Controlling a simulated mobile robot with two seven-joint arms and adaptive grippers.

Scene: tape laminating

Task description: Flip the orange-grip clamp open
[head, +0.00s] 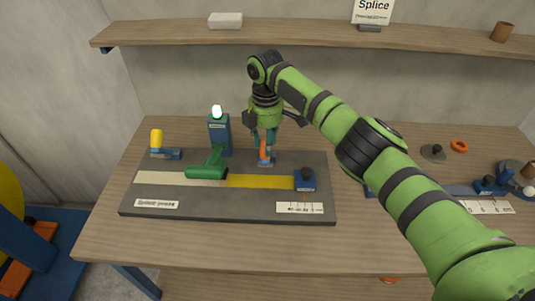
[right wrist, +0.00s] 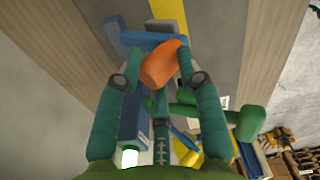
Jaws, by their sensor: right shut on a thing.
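The orange-grip clamp (head: 264,155) stands at the back edge of the dark press board, its orange grip pointing upward. My right gripper (head: 264,144) comes down on it from above and is shut on the orange grip. In the right wrist view the orange grip (right wrist: 160,63) sits between the two fingertips, with a blue clamp part (right wrist: 148,41) beyond it. The fingers partly hide the clamp in the head view. My left gripper shows in neither view.
The press board (head: 225,204) carries a pale strip, a yellow strip (head: 260,182), a green handle (head: 206,168) and a blue block (head: 305,181). A blue post with a lit green lamp (head: 217,112) stands behind. A yellow-grip clamp (head: 156,138) is at back left.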

